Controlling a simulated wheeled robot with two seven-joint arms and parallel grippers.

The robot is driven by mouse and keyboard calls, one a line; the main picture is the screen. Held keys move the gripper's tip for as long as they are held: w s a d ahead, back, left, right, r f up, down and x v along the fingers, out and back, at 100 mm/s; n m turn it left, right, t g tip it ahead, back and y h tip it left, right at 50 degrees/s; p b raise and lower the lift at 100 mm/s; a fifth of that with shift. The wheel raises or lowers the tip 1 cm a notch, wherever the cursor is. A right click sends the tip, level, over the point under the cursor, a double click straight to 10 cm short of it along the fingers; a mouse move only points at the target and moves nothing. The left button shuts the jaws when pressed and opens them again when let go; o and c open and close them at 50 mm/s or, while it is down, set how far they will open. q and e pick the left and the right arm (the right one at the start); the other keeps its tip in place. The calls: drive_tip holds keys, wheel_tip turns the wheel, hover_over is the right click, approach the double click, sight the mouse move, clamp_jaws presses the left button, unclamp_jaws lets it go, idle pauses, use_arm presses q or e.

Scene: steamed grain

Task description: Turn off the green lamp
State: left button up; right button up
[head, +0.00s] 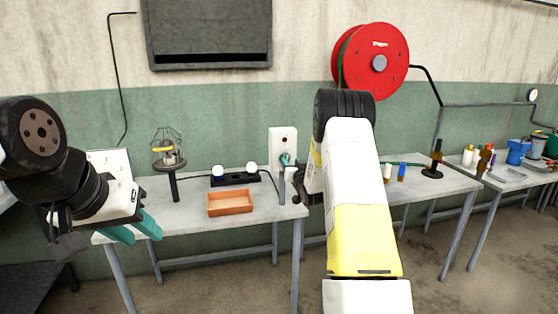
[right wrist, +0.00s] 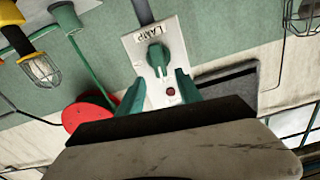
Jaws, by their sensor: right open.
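A white switch plate marked LAMP (right wrist: 150,70) carries a green knob (right wrist: 158,56) and a small dark red light (right wrist: 170,91). The plate also shows on the wall in the head view (head: 283,136). My right gripper (right wrist: 160,88) is open, its teal fingers on either side of the plate's lower part, pointing towards the knob. I cannot tell if they touch. A green lamp housing (right wrist: 66,16) with a green cable shows at the top left of the right wrist view. My left gripper (head: 132,230) is open and empty before the table's left end.
A caged lamp with a yellow part (head: 164,149), an orange tray (head: 230,203) and a black strip with two white bulbs (head: 235,180) stand on the near table. A red reel (head: 392,50) hangs on the wall. My right arm hides part of the right table.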

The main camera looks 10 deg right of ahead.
sight(287, 157)
drive_tip(key=shift+w+a, duration=0.15)
drive_tip(key=shift+w, duration=2.05)
clamp_jaws()
